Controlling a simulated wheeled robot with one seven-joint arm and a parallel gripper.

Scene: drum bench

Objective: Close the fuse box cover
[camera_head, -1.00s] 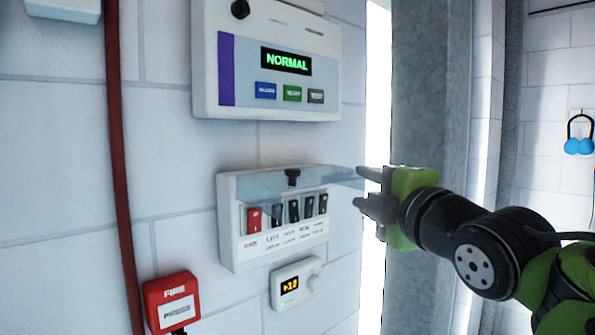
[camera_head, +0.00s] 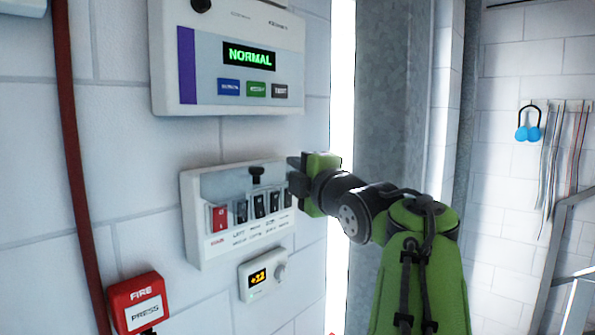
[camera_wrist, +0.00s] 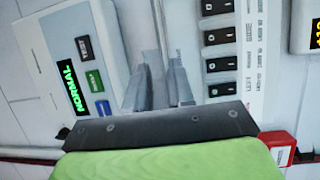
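The fuse box (camera_head: 190,230) is a white wall box with one red switch and several black switches. Its clear bluish cover (camera_head: 225,184) shows across the upper part of the box, above and partly over the switches. How far it stands out from the box is hard to judge. A black knob (camera_head: 257,173) is at its top. My gripper (camera_head: 293,175) is at the right end of the box, beside the cover. In the wrist view its two fingers (camera_wrist: 162,90) stand apart with a narrow gap, near the switches; contact with the cover cannot be told.
An alarm panel (camera_head: 205,100) reading NORMAL is on the wall just above. A small thermostat (camera_head: 249,290) is below the box, and a red fire press box (camera_head: 125,310) is at lower left. A grey column (camera_head: 385,90) stands to the right.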

